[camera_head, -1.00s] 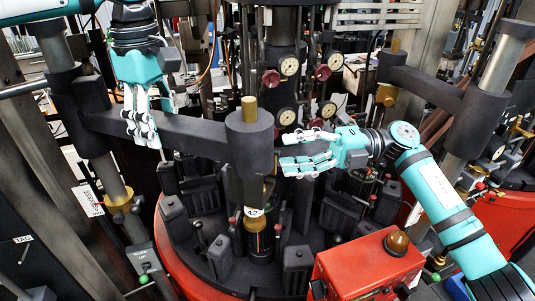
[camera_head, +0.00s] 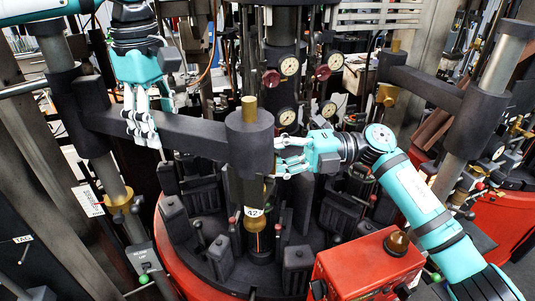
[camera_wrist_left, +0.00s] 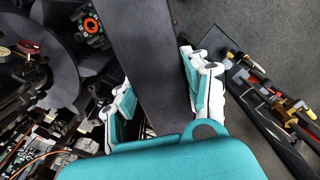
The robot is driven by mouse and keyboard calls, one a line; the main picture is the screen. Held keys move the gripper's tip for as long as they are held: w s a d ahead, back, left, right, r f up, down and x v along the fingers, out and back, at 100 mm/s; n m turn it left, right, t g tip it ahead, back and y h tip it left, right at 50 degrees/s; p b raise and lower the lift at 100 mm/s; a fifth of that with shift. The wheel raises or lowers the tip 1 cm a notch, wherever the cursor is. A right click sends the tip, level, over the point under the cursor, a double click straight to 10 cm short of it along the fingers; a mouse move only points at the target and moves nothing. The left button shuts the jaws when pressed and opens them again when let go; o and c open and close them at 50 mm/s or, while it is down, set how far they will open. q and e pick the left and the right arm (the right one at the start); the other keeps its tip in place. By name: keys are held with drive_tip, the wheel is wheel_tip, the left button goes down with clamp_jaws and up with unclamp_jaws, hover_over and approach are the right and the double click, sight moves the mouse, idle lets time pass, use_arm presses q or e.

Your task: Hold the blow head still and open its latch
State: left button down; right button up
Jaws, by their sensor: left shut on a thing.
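The blow head (camera_head: 249,140) is a dark upright cylinder with a brass pin on top and a thick dark arm (camera_head: 190,133) running to the left post. My left gripper (camera_head: 143,128) is shut on this arm from above; the left wrist view shows the arm (camera_wrist_left: 150,60) between its white and teal fingers. My right gripper (camera_head: 284,156) is right against the right side of the cylinder, fingers pointing left. Whether its fingers touch or grip anything there is hidden. I cannot make out the latch clearly.
Below stands a round mould table (camera_head: 190,280) with a red rim and several dark blocks. A red box with an amber dome (camera_head: 360,270) stands at the front right. Gauges and red knobs sit behind the blow head. Another dark arm (camera_head: 430,88) is at the right.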

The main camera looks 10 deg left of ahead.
drive_tip(key=shift+r, duration=0.2)
clamp_jaws()
drive_tip(key=shift+r, duration=0.1)
drive_tip(key=shift+w+r+n, duration=0.2)
drive_tip(key=shift+r+n, duration=0.05)
drive_tip(key=shift+n, duration=0.15)
wheel_tip(320, 180, up, 6)
drive_tip(key=n+t+h, duration=0.1)
drive_tip(key=n+t, duration=0.1)
drive_tip(key=n, duration=0.1)
drive_tip(key=n+t+h, duration=0.1)
drive_tip(key=n+t, duration=0.2)
drive_tip(key=n, duration=0.1)
drive_tip(key=n+t+h, duration=0.2)
drive_tip(key=n, duration=0.1)
drive_tip(key=shift+f+n, duration=0.2)
drive_tip(key=shift+n, duration=0.2)
drive_tip(key=shift+s+a+r+n+t+h, duration=0.15)
drive_tip(key=shift+s+n+t, duration=0.1)
drive_tip(key=shift+n+t, duration=0.3)
drive_tip(key=shift+s+d+r+n+t+h, duration=0.1)
drive_tip(key=shift+s+n+t+h, duration=0.1)
drive_tip(key=shift+n+t, duration=0.35)
